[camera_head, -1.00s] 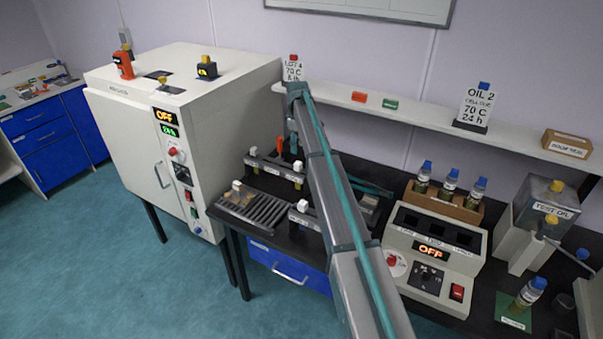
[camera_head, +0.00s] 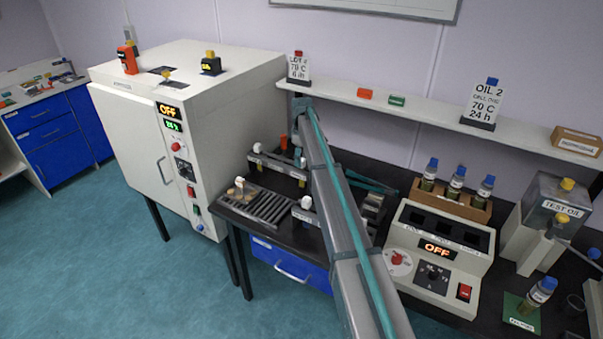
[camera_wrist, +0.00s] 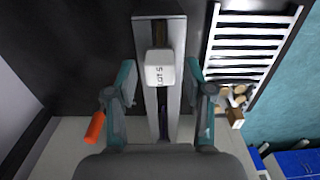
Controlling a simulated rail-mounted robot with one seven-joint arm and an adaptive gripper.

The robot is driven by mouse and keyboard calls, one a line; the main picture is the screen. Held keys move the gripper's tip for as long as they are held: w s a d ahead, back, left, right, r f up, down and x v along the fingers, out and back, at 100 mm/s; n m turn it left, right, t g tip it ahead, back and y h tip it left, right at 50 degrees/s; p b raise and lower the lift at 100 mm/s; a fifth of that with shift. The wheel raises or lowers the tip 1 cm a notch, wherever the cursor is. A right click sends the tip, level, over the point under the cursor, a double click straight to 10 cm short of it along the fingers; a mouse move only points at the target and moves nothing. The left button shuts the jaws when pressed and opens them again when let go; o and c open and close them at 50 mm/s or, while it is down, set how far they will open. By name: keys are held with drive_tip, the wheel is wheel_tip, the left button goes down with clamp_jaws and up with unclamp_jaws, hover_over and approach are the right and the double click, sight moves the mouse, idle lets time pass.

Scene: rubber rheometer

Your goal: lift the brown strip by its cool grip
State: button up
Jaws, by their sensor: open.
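In the wrist view, a white block marked LOT 5 (camera_wrist: 160,70), which looks like the cool grip, sits on a long grey holder (camera_wrist: 172,120). A dark brown strip (camera_wrist: 160,35) shows in the holder's channel beyond the block. My gripper (camera_wrist: 159,68) is open, with one teal finger on each side of the white block. Gaps show between fingers and block. I cannot tell how far the fingertips are above the holder.
An orange item (camera_wrist: 95,128) is at left. In the head view, the oven (camera_head: 185,130) stands left and the OFF-display heater block (camera_head: 435,260) right.

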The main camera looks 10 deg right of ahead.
drive_tip(key=shift+c, duration=0.2)
clamp_jaws()
wheel_tip(320, 180, up, 12)
drive_tip(key=p, duration=0.4)
idle(0.8)
drive_tip(key=shift+f, duration=0.1)
